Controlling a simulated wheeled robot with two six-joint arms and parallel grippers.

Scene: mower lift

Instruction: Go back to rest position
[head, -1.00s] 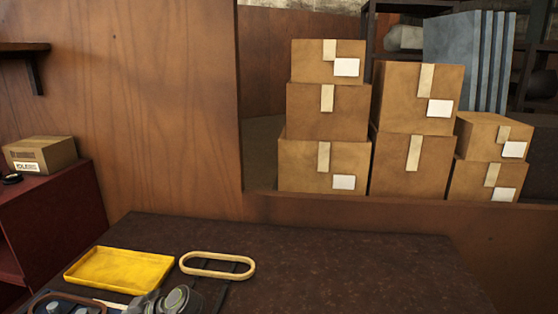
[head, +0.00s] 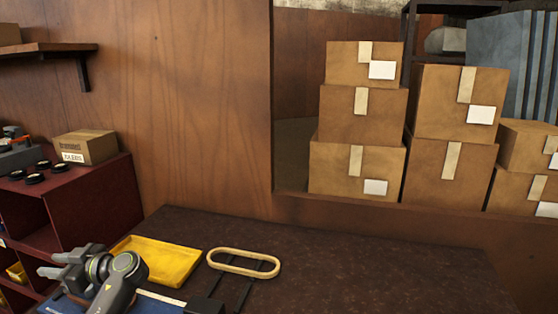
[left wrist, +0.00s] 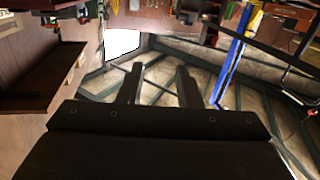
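My left gripper (head: 50,264) shows at the lower left of the head view, in front of the yellow tray and pointing left. In the left wrist view its two dark fingers (left wrist: 160,88) stand apart with nothing between them, so it is open and empty. The wrist view looks past the fingers to the room, with a blue post and a tilted floor. My right gripper is not in view.
A dark table (head: 370,270) carries a yellow tray (head: 165,258) and a tan oval ring (head: 243,263). A red shelf unit (head: 95,195) with a small carton (head: 85,146) stands at left. Stacked cardboard boxes (head: 360,115) stand behind the table. The table's right part is clear.

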